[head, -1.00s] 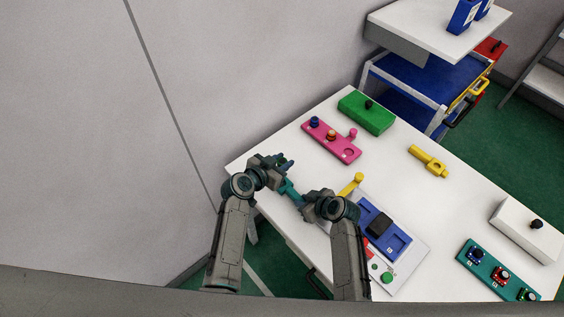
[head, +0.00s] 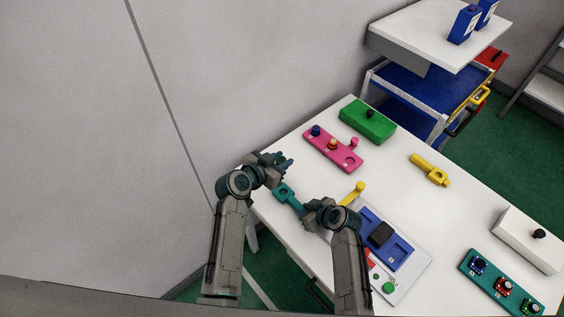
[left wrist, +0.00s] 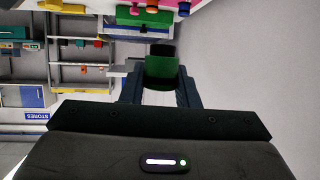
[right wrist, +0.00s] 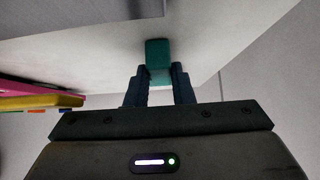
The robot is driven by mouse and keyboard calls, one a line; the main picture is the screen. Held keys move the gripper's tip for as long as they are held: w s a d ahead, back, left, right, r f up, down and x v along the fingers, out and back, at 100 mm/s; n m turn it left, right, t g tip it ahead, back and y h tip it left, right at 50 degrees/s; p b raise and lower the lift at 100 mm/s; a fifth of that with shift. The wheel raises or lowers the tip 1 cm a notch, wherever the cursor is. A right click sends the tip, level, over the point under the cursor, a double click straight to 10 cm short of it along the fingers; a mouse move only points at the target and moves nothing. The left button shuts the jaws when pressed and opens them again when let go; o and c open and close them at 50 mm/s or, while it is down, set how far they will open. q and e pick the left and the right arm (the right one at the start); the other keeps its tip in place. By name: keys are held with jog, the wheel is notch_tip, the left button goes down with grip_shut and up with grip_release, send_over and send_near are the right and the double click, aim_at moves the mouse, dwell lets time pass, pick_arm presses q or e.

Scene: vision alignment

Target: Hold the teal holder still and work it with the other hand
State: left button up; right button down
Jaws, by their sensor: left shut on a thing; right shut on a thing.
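The teal holder (head: 285,194) is a bar with a wider, hollow-looking far end, held near the table's left edge. My right gripper (head: 308,213) is shut on its near end; the right wrist view shows the teal end (right wrist: 158,52) between the fingers. My left gripper (head: 281,166) is beyond the holder, apart from it. In the left wrist view it is shut on a small green piece (left wrist: 161,68) with a black top. That piece is hardly distinguishable in the head view.
On the white table are a pink board (head: 335,149), a green block (head: 367,122), a yellow holder (head: 429,169), a blue tray (head: 402,247), a white box (head: 527,240) and a teal board (head: 478,264) with several small modules. A wall stands left of the table.

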pick_arm(q)
jog(key=shift+w+d+r, duration=0.15)
jog(key=shift+d+r, duration=0.3)
jog(key=shift+r, duration=0.05)
pick_arm(e)
jog(key=c, duration=1.2)
grip_release()
jog(key=shift+o, duration=0.2)
jog(key=shift+v, duration=4)
jog(key=shift+f, duration=0.1)
pick_arm(q)
jog(key=shift+f, duration=0.1)
pick_arm(e)
jog(key=x, duration=0.8)
jog(key=shift+w+a, duration=0.1)
pick_arm(q)
jog(key=shift+f, duration=1.25)
